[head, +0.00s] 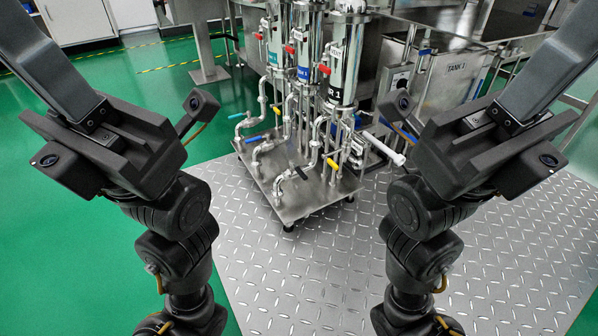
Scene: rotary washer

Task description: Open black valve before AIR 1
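A steel rig (285,210) stands on the floor in the middle, with several vertical cylinders. The nearest cylinder (343,70) carries a dark label ending in "R 1", its left part hidden. A valve with a black handle (301,173) sits low at the front of the rig, on the pipe nearest me; how far it is turned is too small to tell. My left gripper (100,130) and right gripper (500,135) are raised at the left and right, well away from the rig and touching nothing visible. Their upper ends leave the picture, so their opening is hidden.
Other valves on the rig have blue (255,140), teal (238,115), yellow (333,165) and red handles (324,69). A white pipe (385,148) sticks out at its right. A tank labelled TANK 1 (456,66) stands behind. The patterned metal floor (300,270) in front is clear.

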